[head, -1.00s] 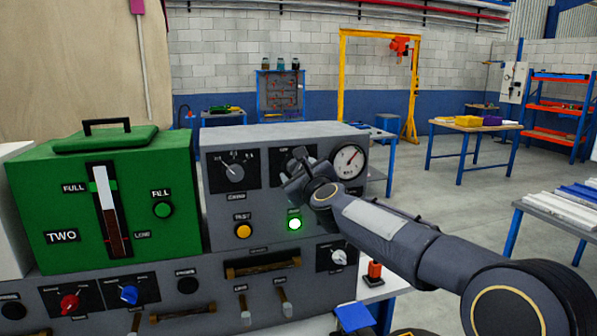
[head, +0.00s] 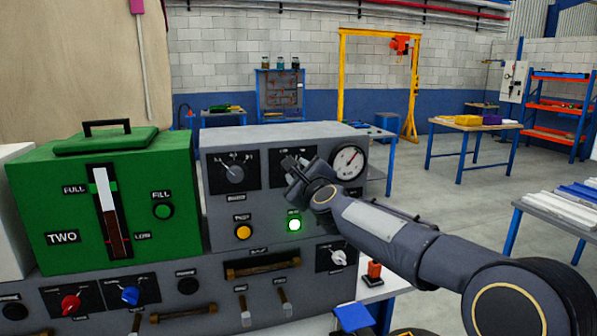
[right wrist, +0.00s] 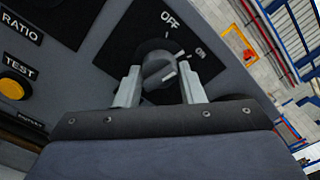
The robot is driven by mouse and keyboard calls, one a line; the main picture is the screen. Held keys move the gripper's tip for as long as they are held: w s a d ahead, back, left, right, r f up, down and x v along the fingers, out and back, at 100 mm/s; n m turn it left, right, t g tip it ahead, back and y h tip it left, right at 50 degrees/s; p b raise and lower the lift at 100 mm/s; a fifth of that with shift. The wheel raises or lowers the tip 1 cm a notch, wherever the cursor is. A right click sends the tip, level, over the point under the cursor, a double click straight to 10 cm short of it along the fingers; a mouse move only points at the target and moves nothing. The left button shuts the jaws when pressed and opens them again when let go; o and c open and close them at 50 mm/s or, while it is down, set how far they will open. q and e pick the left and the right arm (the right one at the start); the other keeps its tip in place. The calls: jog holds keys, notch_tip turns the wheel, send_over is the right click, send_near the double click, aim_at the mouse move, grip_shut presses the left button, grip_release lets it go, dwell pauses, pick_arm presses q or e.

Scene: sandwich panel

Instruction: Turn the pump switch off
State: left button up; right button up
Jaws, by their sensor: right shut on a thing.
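The pump switch (right wrist: 158,66) is a grey rotary knob on a black plate marked OFF and ON, seen in the right wrist view. A pale mark shows on the knob, but I cannot tell for sure which label it points to. My right gripper (right wrist: 160,88) is shut on the knob, with one finger on each side. In the head view my right gripper (head: 293,168) is at the upper panel, between the left dial (head: 234,172) and the round gauge (head: 348,162), and hides most of the switch. My left gripper is not in view.
Below the gripper a green lamp (head: 294,224) is lit, beside a yellow test button (head: 243,232). A green tank unit (head: 60,200) stands at left. The lower panel carries a red knob (head: 70,303), a blue knob (head: 130,295) and handles.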

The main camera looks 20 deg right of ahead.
jog(key=shift+r+n+p, duration=0.1)
jog(key=shift+n+p, duration=0.8)
jog(key=shift+n, duration=3.3)
jog(key=o, duration=1)
jog(key=s, duration=0.8)
jog(key=shift+d+b, duration=0.1)
jog(key=shift+b, duration=0.3)
